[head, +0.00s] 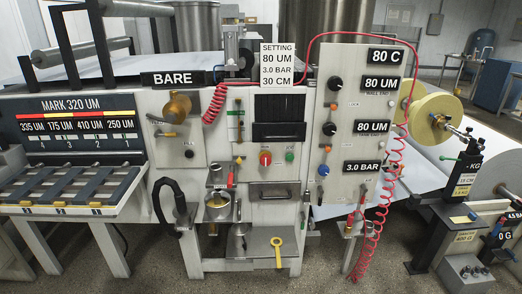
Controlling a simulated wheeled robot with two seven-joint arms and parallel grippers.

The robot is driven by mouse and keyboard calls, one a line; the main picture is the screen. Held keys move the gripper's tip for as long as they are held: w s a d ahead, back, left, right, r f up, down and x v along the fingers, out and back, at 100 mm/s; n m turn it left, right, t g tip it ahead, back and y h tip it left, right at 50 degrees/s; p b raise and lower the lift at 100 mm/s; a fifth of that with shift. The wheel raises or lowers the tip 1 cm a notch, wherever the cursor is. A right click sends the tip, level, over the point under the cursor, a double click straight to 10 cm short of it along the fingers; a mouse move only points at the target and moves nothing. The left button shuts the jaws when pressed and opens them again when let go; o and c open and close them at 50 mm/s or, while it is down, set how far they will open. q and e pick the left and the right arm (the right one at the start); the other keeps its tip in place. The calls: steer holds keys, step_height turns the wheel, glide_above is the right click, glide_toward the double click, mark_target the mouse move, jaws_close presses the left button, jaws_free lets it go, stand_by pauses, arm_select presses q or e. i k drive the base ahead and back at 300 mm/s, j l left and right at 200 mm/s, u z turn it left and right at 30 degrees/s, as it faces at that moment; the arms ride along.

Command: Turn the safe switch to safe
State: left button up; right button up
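No switch carries a label that I can read as safe, so I cannot tell which one is the safe switch. On the left panel, a small orange lever (166,134) sits below a round brass knob (177,107); the small print beside it is unreadable. On the middle panel are a red knob (265,159) and a green button (289,156). Neither of my grippers is in view.
A black hose (160,196) hangs at the left panel. A coiled red hose (376,215) hangs at the right. A slotted tray (62,187) juts out at the left. A yellow roll (432,115) sits at the right. Grey floor (325,270) is open in front.

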mark_target(265, 157)
steer(key=i+j, duration=0.15)
steer(key=i, duration=0.3)
steer(key=i+j, duration=0.15)
steer(key=i, duration=0.25)
steer(key=i+j, duration=0.15)
steer(key=i, duration=0.3)
steer(key=i+j, duration=0.15)
steer(key=i, duration=0.3)
